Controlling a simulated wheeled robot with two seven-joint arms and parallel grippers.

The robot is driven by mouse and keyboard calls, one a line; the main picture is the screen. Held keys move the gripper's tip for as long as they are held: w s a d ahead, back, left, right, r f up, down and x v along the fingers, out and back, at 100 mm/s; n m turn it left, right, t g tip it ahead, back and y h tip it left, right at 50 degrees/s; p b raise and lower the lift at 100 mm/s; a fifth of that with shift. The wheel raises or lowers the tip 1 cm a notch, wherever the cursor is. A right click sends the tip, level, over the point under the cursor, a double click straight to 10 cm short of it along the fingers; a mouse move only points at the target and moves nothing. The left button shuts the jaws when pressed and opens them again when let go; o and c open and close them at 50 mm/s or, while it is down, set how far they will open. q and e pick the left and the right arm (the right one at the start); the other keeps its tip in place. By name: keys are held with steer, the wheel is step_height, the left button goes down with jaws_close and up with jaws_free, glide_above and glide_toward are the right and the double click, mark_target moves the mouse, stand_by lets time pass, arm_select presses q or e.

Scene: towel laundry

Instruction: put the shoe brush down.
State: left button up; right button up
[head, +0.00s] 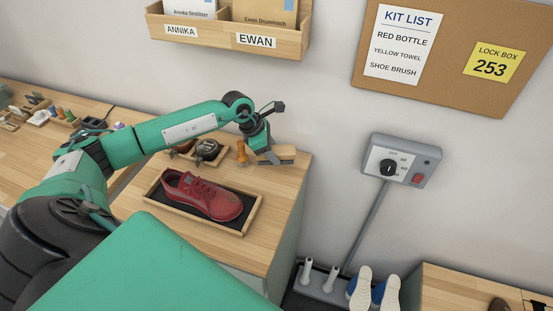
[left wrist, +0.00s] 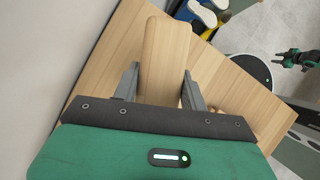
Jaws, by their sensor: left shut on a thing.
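The shoe brush (head: 284,152) has a pale wooden back and is at the rear right corner of the wooden bench. My left gripper (head: 266,156) is shut on it. In the left wrist view the brush (left wrist: 166,60) extends out between the two grey fingers (left wrist: 160,85). Its bristles are hidden there. The brush is over or on the bench top; I cannot tell whether it touches. A small green and black part at the right edge of the left wrist view looks like my right gripper (left wrist: 297,58); its jaws are too small to read.
A red shoe (head: 203,196) lies in a dark-lined wooden tray (head: 250,217) in front of the brush. Round dark tins (head: 207,150) and an orange-brown wooden object (head: 242,152) stand left of the gripper. The wall is close behind. The bench's right edge is near.

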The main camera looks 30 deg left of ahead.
arm_select(q)
step_height(320, 180, down, 4)
steer(key=shift+d+r+p, duration=0.1)
steer(key=shift+r+p, duration=0.1)
steer(key=shift+p, duration=0.5)
steer(key=shift+f, duration=0.3)
steer(key=shift+f, duration=0.1)
steer(key=shift+f+b, duration=0.15)
steer(key=shift+b, duration=0.15)
steer(key=o, duration=1.1)
